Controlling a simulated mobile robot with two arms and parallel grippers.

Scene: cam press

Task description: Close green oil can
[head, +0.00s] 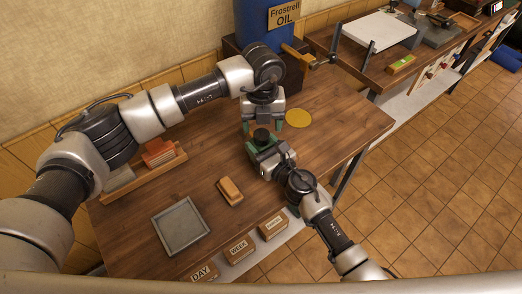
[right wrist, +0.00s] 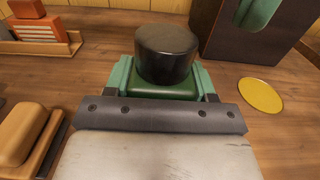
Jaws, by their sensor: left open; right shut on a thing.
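The green oil can (right wrist: 165,92) stands upright in the right wrist view, with a black cap (right wrist: 167,53) on its top. The black cap also shows in the head view (head: 262,135). I cannot tell whether the cap is fully tightened. My right gripper (right wrist: 163,80) is shut on the can's body, with a green finger on either side. In the head view my right gripper (head: 266,150) hides most of the can. My left gripper (head: 262,124) is open and empty, pointing down just behind and above the cap.
A yellow disc (head: 298,118) lies on the wooden table (head: 340,120) right of the grippers. A blue oil barrel (head: 255,22) with a tap stands behind. A brush-like block (head: 230,190), grey tray (head: 180,226) and wooden rack (head: 150,172) lie to the left.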

